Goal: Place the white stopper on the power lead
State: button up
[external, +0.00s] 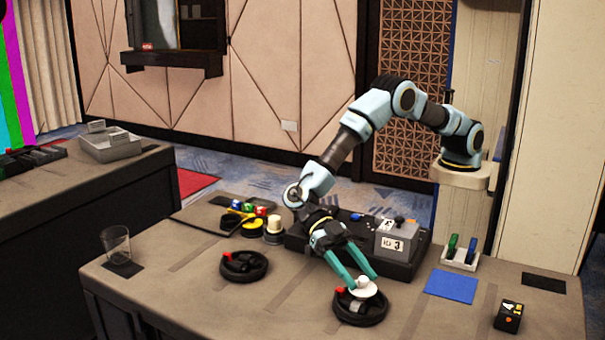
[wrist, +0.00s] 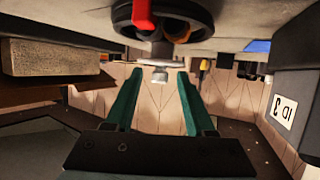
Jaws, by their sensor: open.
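The white stopper (external: 363,286), a flat disc with a small knob, sits over the middle of a black coil with a red end (external: 374,316), which looks like a power lead, at the front of the table. In the upside-down wrist view the stopper (wrist: 160,63) meets a grey post at the centre of the black coil (wrist: 190,14). My gripper (external: 362,281) has green fingers and is open. The fingers (wrist: 160,72) are apart on either side of the knob, with visible gaps. I cannot tell how firmly the stopper is seated.
A second black coil with a red end (external: 243,266) lies to the left. A grey box (external: 397,240) stands behind my gripper on a black case. A blue mat (external: 451,286) and a small black box (external: 508,317) lie to the right. A glass (external: 116,246) stands far left.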

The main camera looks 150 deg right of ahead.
jog(key=shift+r, duration=0.15)
jog(key=shift+s+d+r, duration=0.1)
jog(key=shift+d+r, duration=0.05)
jog(key=shift+d, duration=0.1)
jog(key=v, duration=1.1)
jog(key=shift+b, duration=0.35)
jog(key=shift+s+d+r, duration=0.15)
